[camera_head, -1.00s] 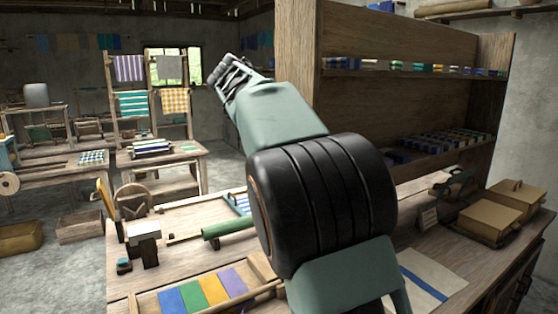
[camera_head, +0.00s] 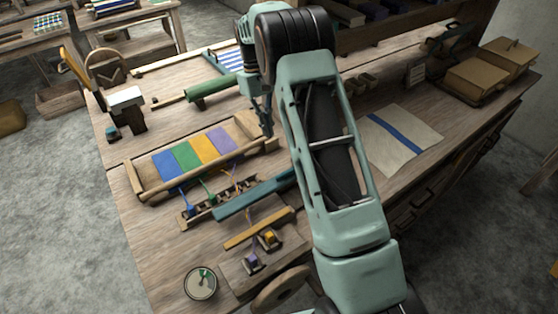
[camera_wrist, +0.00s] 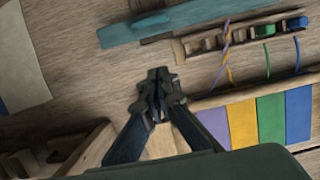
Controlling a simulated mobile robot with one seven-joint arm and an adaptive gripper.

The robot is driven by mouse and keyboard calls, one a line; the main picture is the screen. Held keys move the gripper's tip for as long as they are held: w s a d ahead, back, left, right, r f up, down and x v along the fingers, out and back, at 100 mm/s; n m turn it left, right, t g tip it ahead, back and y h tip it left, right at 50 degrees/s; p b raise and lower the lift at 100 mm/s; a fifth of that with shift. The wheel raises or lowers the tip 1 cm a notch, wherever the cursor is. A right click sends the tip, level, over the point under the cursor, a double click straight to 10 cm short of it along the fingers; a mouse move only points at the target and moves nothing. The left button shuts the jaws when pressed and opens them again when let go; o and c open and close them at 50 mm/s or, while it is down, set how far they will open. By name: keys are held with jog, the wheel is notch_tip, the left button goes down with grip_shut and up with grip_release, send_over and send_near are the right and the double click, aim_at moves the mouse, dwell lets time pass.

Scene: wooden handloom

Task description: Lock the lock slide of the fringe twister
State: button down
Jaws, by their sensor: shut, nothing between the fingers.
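The fringe twister appears to be the low wooden rail (camera_head: 205,207) with a row of small clips, in front of the striped cloth frame. Blue, green, and purple-and-yellow threads run to it from the cloth. The rail also shows at the upper right of the wrist view (camera_wrist: 240,40). A teal bar (camera_head: 248,197) lies beside it and also shows in the wrist view (camera_wrist: 175,22). I cannot tell for sure which part is the lock slide. My gripper (camera_head: 268,132) is shut and empty, pointing down above the right end of the cloth frame; its fingertips (camera_wrist: 157,82) touch neither rail nor bar.
The wooden frame (camera_head: 130,178) holds the four-colour cloth (camera_head: 195,152). A green roller (camera_head: 210,87) lies behind it. A blue-striped cloth (camera_head: 400,138) lies right.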

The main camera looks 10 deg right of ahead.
jog(key=shift+f, duration=0.15)
jog(key=s+f, duration=0.1)
jog(key=f, duration=0.2)
jog(key=s+d+f+p, duration=0.1)
jog(key=s+f, duration=0.1)
jog(key=f, duration=0.1)
jog(key=s+d+f+p, duration=0.1)
jog(key=f, duration=0.2)
jog(key=shift+s, duration=0.25)
jog(key=shift+s+d+f+p, duration=0.1)
jog(key=shift+s+d+p, duration=0.1)
jog(key=shift+s, duration=0.15)
jog(key=shift+s+d+f+p, duration=0.1)
jog(key=shift+s+p, duration=0.1)
jog(key=shift+s, duration=0.15)
